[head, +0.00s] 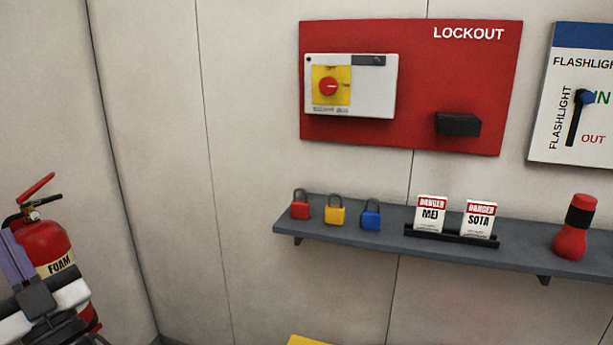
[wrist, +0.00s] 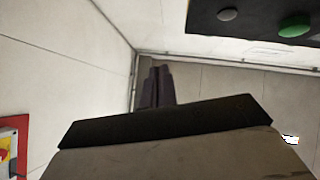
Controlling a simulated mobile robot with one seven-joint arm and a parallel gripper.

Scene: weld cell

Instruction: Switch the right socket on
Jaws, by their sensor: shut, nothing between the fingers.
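No socket that I can recognise shows in either view. My gripper (head: 12,238) is at the lower left of the head view, in front of the foam extinguisher, its purple-grey fingers pointing up. In the wrist view its fingers (wrist: 156,72) are together and empty, touching nothing visible. A dark panel (wrist: 257,32) with a grey button (wrist: 228,14) and a green button (wrist: 294,25) is partly seen at the upper right of the wrist view; the rest is cut off.
A red LOCKOUT board (head: 450,75) carries a rotary switch (head: 328,86) and a black box (head: 458,124). A grey shelf (head: 345,241) holds padlocks, danger tags and a red flashlight (head: 575,230). A foam extinguisher (head: 45,243) stands left. Wall space between extinguisher and shelf is clear.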

